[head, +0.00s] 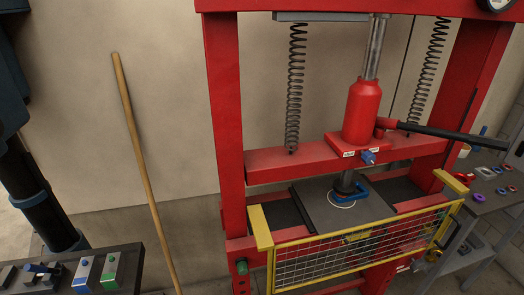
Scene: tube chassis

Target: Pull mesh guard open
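The mesh guard (325,259) is a yellow frame filled with wire mesh. It stands across the lower front of a red shop press, spanning from the left upright to the right upright. Neither of my grippers is in view.
The red press frame (224,120) holds a red jack (361,112) with a dark lever (450,132) reaching right. A wooden pole (145,170) leans on the wall. A grey bench (95,262) stands front left, and a table with small coloured parts (480,197) stands right.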

